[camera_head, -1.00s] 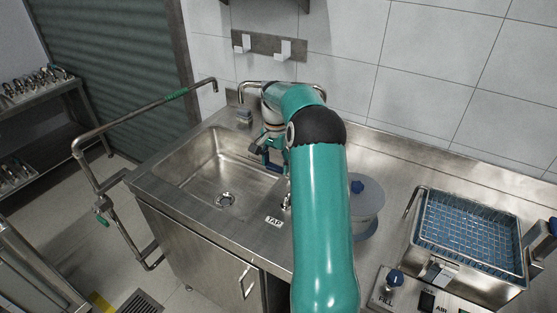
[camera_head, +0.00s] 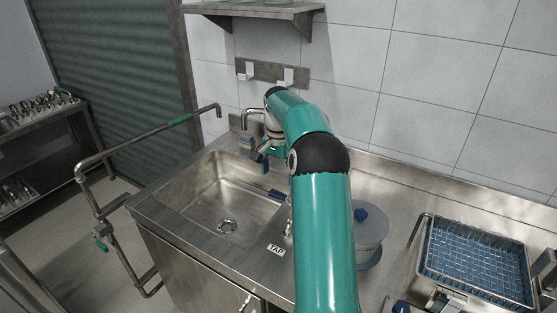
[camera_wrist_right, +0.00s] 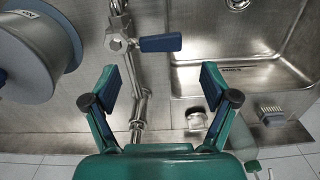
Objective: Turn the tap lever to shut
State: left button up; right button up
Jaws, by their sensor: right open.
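The tap lever is a blue handle (camera_wrist_right: 160,43) on a metal valve (camera_wrist_right: 120,43) in the right wrist view. It points right, crosswise to the pipe (camera_wrist_right: 138,110). In the head view the lever (camera_head: 278,195) shows at the sink's right edge, left of my arm, behind the TAP label (camera_head: 276,250). My right gripper (camera_wrist_right: 160,82) is open and empty; the lever lies beyond its fingertips, apart from them. In the head view the right gripper (camera_head: 258,157) is over the sink's back right corner, partly hidden by my arm. My left gripper is not in view.
The steel sink (camera_head: 190,205) is empty. A grey round reel-like object (camera_head: 369,230) stands right of my arm. A blue-lined wire basket (camera_head: 475,260) is at the right. A bent pipe (camera_head: 140,135) with green sleeves stands at the left. The wall shelf (camera_head: 260,10) is above.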

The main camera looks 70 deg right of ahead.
notch_tip(320, 180, up, 6)
jog(key=shift+f, duration=0.1)
dwell(0.4)
